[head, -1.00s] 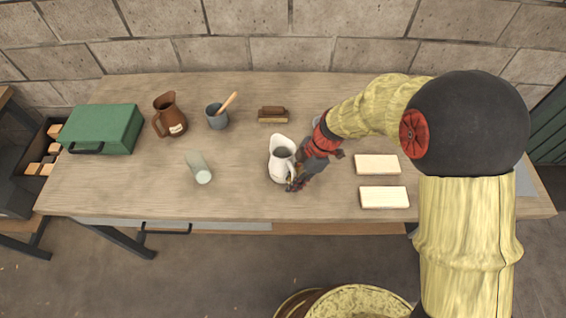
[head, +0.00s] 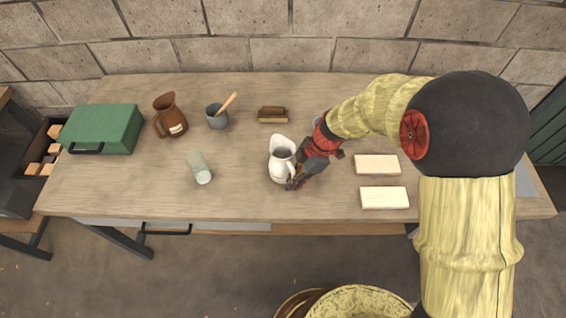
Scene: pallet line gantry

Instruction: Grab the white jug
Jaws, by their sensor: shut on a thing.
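The white jug (head: 281,158) stands upright near the middle of the wooden table in the head view. My gripper (head: 295,180) is at the jug's lower right side, where it is shut on the jug. The jug's handle side is partly hidden by the gripper fingers. The jug appears to rest on the table, though its underside is hard to see.
A brown jug (head: 170,116), a grey mug (head: 216,117) with a wooden-handled tool, a glass (head: 200,168) and a green case (head: 103,129) stand to the left. A brush (head: 272,114) lies behind. Two pale blocks (head: 377,164) (head: 384,197) lie right.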

